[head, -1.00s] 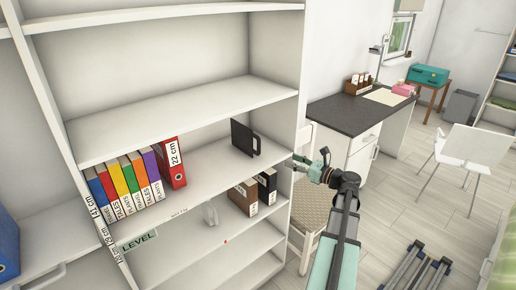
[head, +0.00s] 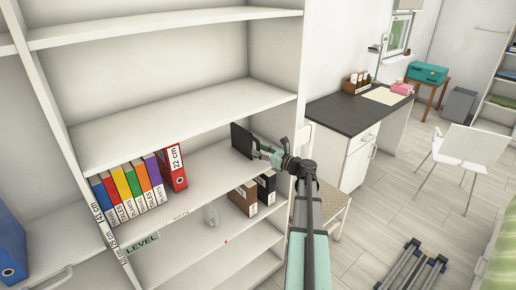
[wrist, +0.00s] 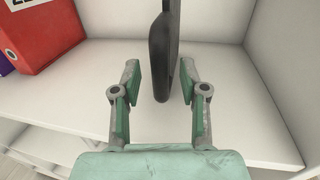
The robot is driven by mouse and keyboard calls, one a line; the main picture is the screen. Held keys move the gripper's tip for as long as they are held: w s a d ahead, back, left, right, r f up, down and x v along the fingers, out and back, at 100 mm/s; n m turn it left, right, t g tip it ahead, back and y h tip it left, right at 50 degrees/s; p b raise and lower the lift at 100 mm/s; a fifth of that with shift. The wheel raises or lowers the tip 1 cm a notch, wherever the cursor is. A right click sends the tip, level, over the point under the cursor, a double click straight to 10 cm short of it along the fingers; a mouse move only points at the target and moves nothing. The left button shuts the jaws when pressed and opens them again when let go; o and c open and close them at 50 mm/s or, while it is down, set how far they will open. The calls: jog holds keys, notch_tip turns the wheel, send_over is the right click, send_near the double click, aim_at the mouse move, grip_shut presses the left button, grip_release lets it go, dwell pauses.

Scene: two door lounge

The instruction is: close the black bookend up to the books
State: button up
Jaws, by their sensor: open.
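The black bookend (head: 240,140) stands upright on the middle shelf, right of the books and apart from them. A row of coloured books (head: 130,190) stands at the shelf's left, ending in a leaning red binder (head: 174,168) marked 22 cm. My gripper (head: 263,151) is at the bookend from the shelf's right front. In the wrist view, my gripper (wrist: 160,85) is open, with one finger on each side of the bookend (wrist: 163,60), and gaps show beside it. The red binder (wrist: 40,35) is at upper left there.
The shelf (head: 205,170) is bare between the red binder and the bookend. The side panel (head: 290,110) stands right of my gripper. Brown and black files (head: 243,197) sit on the shelf below. A chair (head: 325,205) is right of the bookcase.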

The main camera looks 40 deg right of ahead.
jog(key=shift+x, duration=0.8)
grip_shut()
